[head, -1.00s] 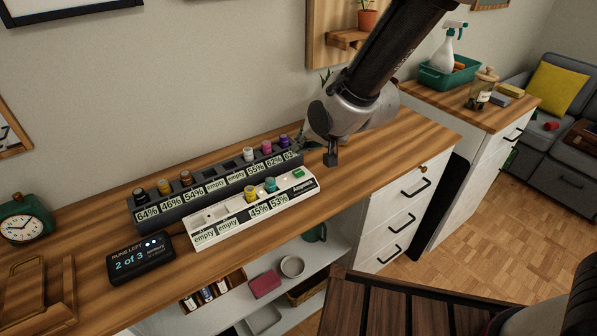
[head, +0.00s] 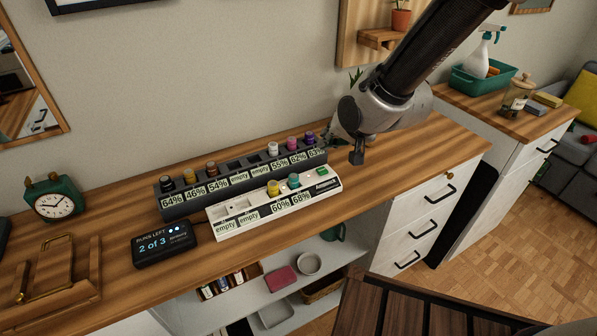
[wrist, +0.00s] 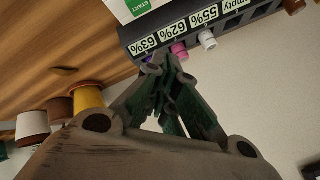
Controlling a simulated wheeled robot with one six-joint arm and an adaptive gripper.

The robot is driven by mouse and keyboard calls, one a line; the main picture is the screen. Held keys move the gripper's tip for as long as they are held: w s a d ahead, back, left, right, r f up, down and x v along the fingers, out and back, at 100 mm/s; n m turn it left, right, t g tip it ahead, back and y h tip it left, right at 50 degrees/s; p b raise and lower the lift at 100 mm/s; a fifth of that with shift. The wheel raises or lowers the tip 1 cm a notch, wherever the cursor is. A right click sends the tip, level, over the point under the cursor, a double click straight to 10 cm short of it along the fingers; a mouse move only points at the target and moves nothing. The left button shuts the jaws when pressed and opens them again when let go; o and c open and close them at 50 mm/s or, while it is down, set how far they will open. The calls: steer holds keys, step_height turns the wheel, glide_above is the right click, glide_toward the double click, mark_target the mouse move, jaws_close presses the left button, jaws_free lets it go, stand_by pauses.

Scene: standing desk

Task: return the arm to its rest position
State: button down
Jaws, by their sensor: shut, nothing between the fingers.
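My gripper (head: 357,156) hangs from my arm above the right part of the desk, just right of the dark rack (head: 245,182) and the white tray (head: 222,228). In the wrist view my gripper (wrist: 160,65) has its fingers together with nothing between them. The fingertips appear close to the rack's end with the 63% label, but no contact can be made out. The rack holds several small capped bottles, and a pink-capped one (wrist: 179,50) shows beyond the fingers. The white tray holds a yellow bottle (head: 273,188) and a teal bottle (head: 294,181).
A display box (head: 165,243) reading "2 of 3" and a green clock (head: 53,200) stand on the left of the desk (head: 400,165). A wall shelf with a potted plant (head: 401,20) is behind my arm.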

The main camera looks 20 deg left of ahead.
steer(key=s+d+f+n+g+h, duration=0.35)
steer(key=s+d, duration=0.25)
steer(key=d, duration=0.4)
steer(key=s+d+r+m+t+h, duration=0.1)
steer(key=s+d+r, duration=0.2)
steer(key=d+r, duration=0.4)
steer(key=s+d+r+m+h, duration=0.1)
steer(key=s+d+r, duration=0.3)
steer(key=d, duration=1.7)
steer(key=s+d+r+m+t+h, duration=0.1)
steer(key=s+d+r+m+h, duration=0.1)
steer(key=d+r, duration=0.7)
steer(key=s+d+m, duration=0.1)
steer(key=d, duration=0.4)
steer(key=shift+s+r+t, duration=0.3)
steer(key=shift+s+t, duration=0.05)
steer(key=shift+m, duration=0.25)
